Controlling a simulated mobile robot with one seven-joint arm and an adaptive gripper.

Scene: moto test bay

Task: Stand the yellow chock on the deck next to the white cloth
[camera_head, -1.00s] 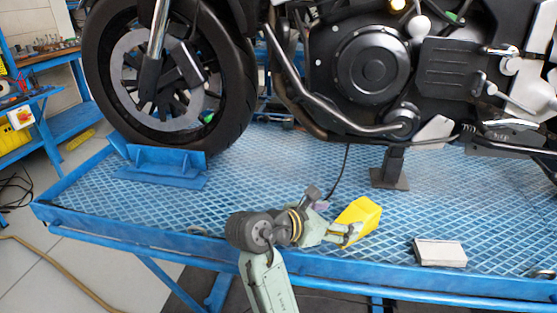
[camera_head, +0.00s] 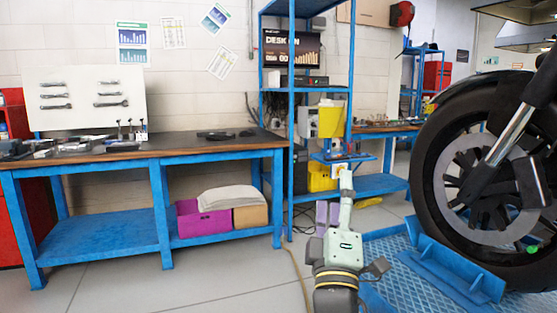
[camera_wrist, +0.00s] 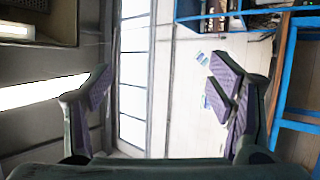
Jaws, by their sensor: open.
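The yellow chock is not in view now, and neither is the part of the deck where a yellow block stood earlier. The pale flat item seen on the deck earlier, perhaps the white cloth, is also out of view. A corner of the blue deck (camera_head: 405,271) shows at the lower right in the head view. My gripper (camera_wrist: 160,68) is open and empty in the wrist view, its purple-padded fingers spread wide with wall and bright windows behind. In the head view my arm rises at lower centre; the fingertips are hard to make out there.
A blue-legged workbench (camera_head: 150,150) stands at left, with a purple crate (camera_head: 202,218) on its lower shelf. A blue shelf rack (camera_head: 291,110) holding yellow bins (camera_head: 322,178) stands behind my arm. The motorcycle wheel (camera_head: 480,190) is at right. Floor at front left is clear.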

